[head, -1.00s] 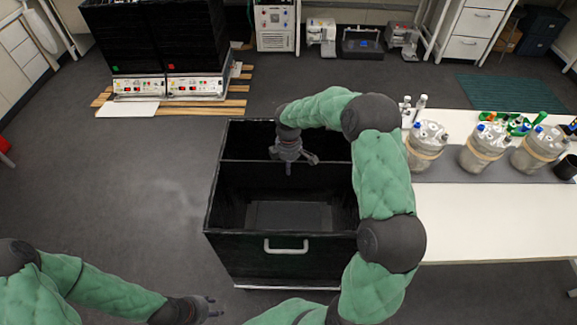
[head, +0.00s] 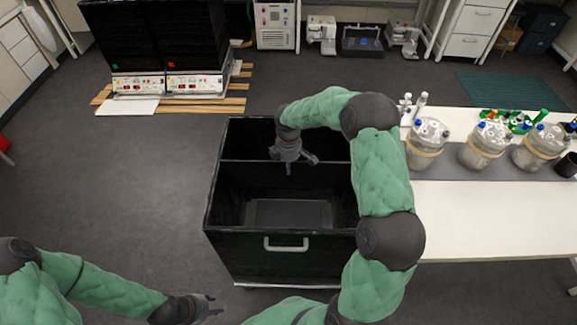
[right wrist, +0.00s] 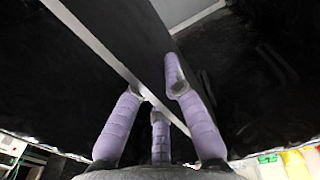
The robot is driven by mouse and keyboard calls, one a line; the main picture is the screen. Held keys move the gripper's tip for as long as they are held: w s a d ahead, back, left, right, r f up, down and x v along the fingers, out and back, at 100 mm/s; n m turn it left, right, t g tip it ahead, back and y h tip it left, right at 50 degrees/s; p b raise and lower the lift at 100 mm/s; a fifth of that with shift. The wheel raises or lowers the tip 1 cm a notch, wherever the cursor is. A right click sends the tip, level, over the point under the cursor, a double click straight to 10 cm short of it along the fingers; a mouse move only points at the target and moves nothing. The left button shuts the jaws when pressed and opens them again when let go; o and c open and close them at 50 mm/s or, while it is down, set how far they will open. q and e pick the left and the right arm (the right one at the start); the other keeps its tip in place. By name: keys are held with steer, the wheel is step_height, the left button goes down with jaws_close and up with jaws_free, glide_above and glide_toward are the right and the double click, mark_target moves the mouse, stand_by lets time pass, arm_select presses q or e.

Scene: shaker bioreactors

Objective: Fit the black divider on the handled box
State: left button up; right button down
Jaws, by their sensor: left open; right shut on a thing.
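The black handled box (head: 240,258) stands on the floor in the middle of the head view, open at the top, with a pale handle (head: 286,244) on its near wall. The black divider (head: 245,178) is a dark panel standing across the inside of the box, nearer its far wall. My right gripper (head: 295,160) reaches down over the box and is shut on the divider's top edge. In the right wrist view its purple fingers straddle the divider's pale edge (right wrist: 122,72). Whether the divider's lower edge is seated is hidden. My left gripper (head: 207,307) is open and empty, low at the left of the box.
A white table (head: 480,215) with several lidded jars (head: 484,145) stands close to the box's right side. Two black cabinets with control panels (head: 165,84) stand on wooden slats at the back left. The floor left of the box is clear.

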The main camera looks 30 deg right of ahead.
mark_target(289, 184)
steer(key=shift+f+b, duration=1.35)
steer(key=shift+f, duration=1.75)
stand_by(1.1)
steer(key=shift+f, duration=0.3)
steer(key=shift+f+b, duration=1.25)
steer(key=shift+f, duration=1)
stand_by(0.8)
steer(key=c, duration=1.2)
jaws_free()
steer(key=shift+c, duration=0.2)
